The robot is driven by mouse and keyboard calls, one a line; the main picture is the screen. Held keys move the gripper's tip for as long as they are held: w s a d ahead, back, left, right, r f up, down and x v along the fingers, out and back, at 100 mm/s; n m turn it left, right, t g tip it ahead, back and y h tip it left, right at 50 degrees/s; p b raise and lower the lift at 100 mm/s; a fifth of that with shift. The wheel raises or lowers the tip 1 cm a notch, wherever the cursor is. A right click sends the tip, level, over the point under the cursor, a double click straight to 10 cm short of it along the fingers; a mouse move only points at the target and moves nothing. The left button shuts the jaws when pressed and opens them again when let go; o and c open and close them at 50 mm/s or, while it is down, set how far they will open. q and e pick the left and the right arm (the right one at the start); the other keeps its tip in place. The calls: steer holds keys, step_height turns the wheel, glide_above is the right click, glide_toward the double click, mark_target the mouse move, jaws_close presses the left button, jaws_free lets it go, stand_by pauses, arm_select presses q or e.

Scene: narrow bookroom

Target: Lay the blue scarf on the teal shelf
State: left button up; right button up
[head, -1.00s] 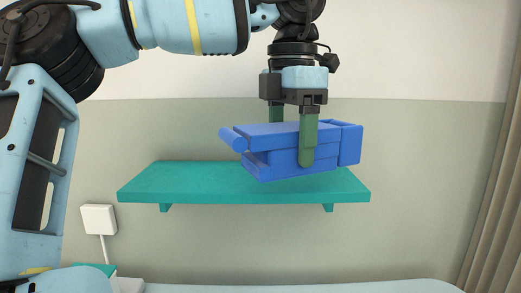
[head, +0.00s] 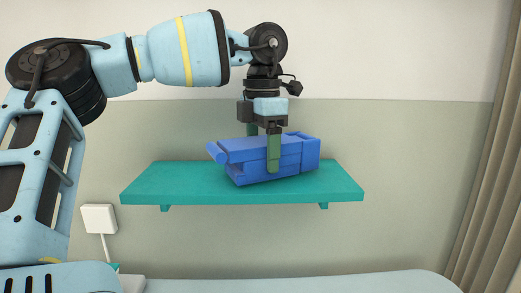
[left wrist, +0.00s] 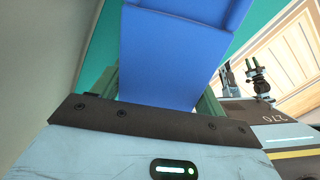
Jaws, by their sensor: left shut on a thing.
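The blue scarf (head: 300,155), a folded block shape, is between the fingers of my left gripper (head: 264,152) in the head view. The gripper points down and is shut on it; one green finger lies across the near side, the far finger is mostly hidden. The scarf is over the middle right of the teal shelf (head: 165,184), slightly tilted; I cannot tell whether it touches the top. The scarf also fills the upper middle of the left wrist view (left wrist: 175,55). What seems to be my right gripper (left wrist: 245,72) shows small there, its jaws unclear.
The shelf's left part is bare. A white wall box (head: 99,218) with a cable is below left of the shelf. A grey-brown curtain (head: 480,190) hangs at the right. A pale blue surface runs along the bottom edge.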

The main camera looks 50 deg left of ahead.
arm_select(q)
steer(key=shift+d+f, duration=0.1)
steer(key=shift+f, duration=0.1)
steer(key=shift+f, duration=0.2)
steer(key=o, duration=1.2)
steer(key=shift+r, duration=0.1)
step_height(320, 180, up, 12)
steer(key=shift+r, duration=0.1)
